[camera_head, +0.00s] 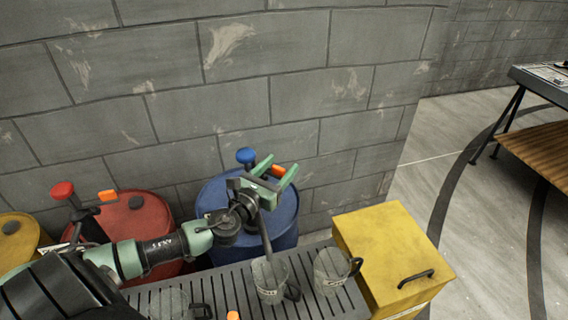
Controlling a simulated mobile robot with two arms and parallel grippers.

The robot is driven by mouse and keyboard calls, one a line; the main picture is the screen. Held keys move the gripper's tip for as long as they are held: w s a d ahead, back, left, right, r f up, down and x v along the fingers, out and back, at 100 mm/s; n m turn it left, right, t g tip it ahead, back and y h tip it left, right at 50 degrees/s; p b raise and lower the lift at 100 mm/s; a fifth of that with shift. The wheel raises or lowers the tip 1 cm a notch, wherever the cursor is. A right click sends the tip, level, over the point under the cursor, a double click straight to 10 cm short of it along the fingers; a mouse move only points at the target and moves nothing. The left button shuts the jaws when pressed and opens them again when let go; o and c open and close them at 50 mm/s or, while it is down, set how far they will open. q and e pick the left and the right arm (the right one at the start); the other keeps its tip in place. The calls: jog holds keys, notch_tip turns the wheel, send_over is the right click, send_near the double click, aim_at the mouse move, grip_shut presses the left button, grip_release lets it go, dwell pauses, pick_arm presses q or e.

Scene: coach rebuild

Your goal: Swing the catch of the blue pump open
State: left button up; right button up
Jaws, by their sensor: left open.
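The blue pump shows its round blue knob (246,155) above the blue drum (284,222). Its orange catch (278,171) shows between the green fingers of my left gripper (284,163). The gripper is open, and its fingers point up and to the right. I cannot tell whether either finger touches the catch. The gripper and wrist hide the pump's body and part of the drum top. My right gripper is not in view.
A red drum (142,222) with a red-knobbed pump (62,190) and a yellow drum (14,243) stand left. Clear mugs (268,282) (330,272) stand on a slatted grey rack (236,298) in front. A yellow box (385,240) stands right. A block wall (230,95) is close behind.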

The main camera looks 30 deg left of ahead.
aim_at(278, 169)
pick_arm(q)
jog(key=shift+s+d+b, duration=0.1)
jog(key=shift+s+b, duration=0.3)
jog(key=shift+s, duration=2.2)
jog(key=shift+s+d+f, duration=0.15)
jog(key=shift+d+f, duration=0.25)
jog(key=shift+f, duration=0.05)
jog(key=shift+s+d+f+g, duration=0.1)
jog(key=shift+s+g, duration=0.1)
jog(key=shift+g, duration=0.1)
jog(key=w+p, duration=0.1)
jog(key=w, duration=0.1)
jog(key=w+p, duration=0.1)
jog(key=w+a, duration=0.1)
jog(key=w, duration=0.1)
jog(key=shift+w+a+r+p, duration=0.1)
jog(key=shift+w+r+p, duration=0.2)
jog(key=shift+p, duration=0.1)
